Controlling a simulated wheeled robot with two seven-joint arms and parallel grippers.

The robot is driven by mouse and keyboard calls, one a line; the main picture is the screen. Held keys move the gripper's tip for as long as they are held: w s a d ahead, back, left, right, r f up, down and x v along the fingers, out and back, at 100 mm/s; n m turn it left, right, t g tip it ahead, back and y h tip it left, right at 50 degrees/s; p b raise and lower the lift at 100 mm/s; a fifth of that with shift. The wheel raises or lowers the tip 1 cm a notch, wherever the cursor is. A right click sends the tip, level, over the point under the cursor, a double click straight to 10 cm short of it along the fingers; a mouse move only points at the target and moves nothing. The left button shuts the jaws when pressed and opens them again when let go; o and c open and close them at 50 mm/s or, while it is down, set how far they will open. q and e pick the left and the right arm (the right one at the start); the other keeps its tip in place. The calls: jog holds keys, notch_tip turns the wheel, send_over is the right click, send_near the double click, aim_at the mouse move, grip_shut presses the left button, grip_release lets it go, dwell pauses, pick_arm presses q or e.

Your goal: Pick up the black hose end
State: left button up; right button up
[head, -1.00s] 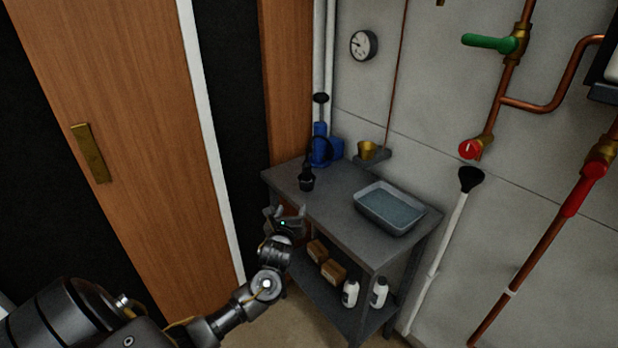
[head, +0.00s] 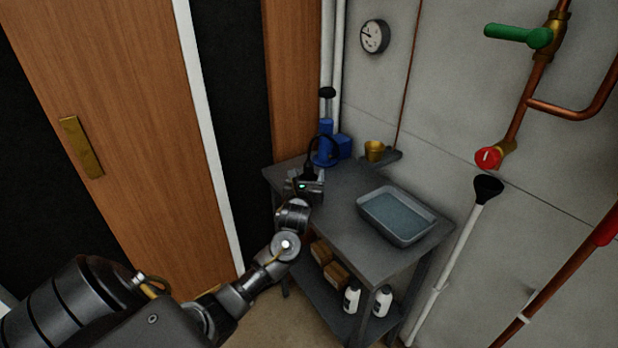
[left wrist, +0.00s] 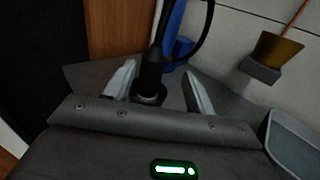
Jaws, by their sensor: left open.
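The black hose end (left wrist: 151,80) stands upright between the two open fingers of my left gripper (left wrist: 156,88) in the left wrist view, with a visible gap to each finger. In the head view my left gripper (head: 305,178) is over the back left of the grey table, and the hose end (head: 308,166) is mostly hidden behind it. A black hose runs up from the end and curves to the blue hand pump (head: 326,146) behind. My right gripper is not in view.
A grey tray of liquid (head: 397,214) sits on the table (head: 336,205) to the right. A brass cup (head: 374,151) is near the wall. Boxes (head: 336,273) and white bottles (head: 382,300) stand on the lower shelf. A wooden door (head: 130,130) is at left.

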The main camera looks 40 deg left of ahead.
aim_at(310, 164)
pick_arm(q)
jog(key=shift+w+a, duration=0.3)
jog(key=shift+w, duration=0.15)
jog(key=shift+w+a, duration=0.2)
jog(key=shift+a, duration=0.1)
jog(key=x, duration=0.4)
jog(key=shift+w+a+f+p, duration=0.25)
jog(key=shift+a+f+p, duration=0.05)
jog(key=shift+a+p, duration=0.1)
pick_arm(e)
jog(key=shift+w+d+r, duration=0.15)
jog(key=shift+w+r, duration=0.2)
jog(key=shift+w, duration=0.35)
pick_arm(q)
jog(key=shift+c, duration=0.4)
jog(key=c, duration=1)
jog(key=shift+r, duration=0.15)
jog(key=shift+c, duration=0.2)
